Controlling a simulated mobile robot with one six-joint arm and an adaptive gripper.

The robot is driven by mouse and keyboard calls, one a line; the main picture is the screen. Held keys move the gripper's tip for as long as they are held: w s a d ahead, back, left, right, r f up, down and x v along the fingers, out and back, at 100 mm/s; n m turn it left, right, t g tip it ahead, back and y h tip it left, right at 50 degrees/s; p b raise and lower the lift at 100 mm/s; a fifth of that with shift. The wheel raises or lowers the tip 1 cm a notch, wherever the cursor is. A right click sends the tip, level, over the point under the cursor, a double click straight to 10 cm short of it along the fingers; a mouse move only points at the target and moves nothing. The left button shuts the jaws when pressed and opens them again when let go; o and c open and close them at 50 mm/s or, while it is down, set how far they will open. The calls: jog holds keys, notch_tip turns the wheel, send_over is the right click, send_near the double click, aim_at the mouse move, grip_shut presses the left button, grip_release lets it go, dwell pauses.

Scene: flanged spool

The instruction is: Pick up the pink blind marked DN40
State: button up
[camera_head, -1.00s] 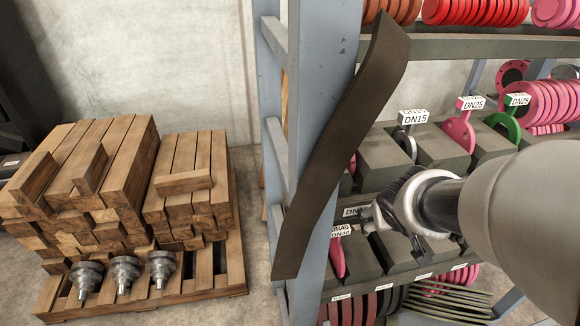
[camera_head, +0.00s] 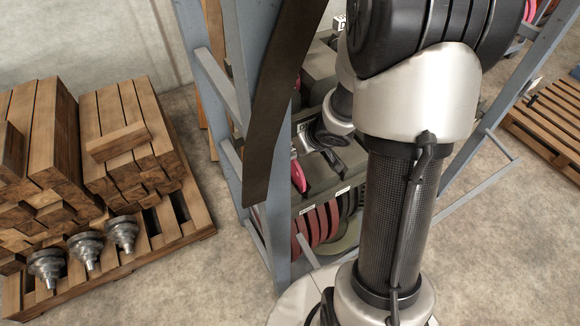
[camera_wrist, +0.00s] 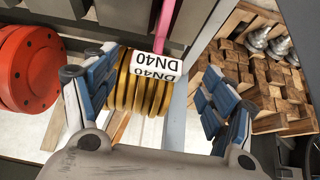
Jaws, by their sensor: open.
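The pink blind (camera_wrist: 166,17) shows nearly edge-on at the top of the wrist view, with a white DN40 tag (camera_wrist: 153,67) at its near end. In the head view the pink blind (camera_head: 298,174) stands upright in a grey slotted block on the rack's left side. My gripper (camera_wrist: 150,98) is open, with its blue-padded fingers apart on either side of the tag in the wrist view. Nothing is held between them.
The blue-grey rack post (camera_head: 245,85) and dark strap (camera_head: 270,110) stand left of the blind. Stacked timber (camera_head: 120,135) sits on a pallet further left.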

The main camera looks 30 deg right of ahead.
jog(key=b, duration=0.4)
send_over(293, 168)
jog(key=w, duration=0.1)
jog(key=f, duration=0.5)
jog(key=shift+d+f, duration=0.2)
jog(key=shift+d, duration=0.1)
jog(key=shift+r, duration=0.1)
jog(key=shift+s, duration=0.1)
jog(key=shift+c, duration=0.2)
grip_shut()
jog(key=shift+r, duration=0.15)
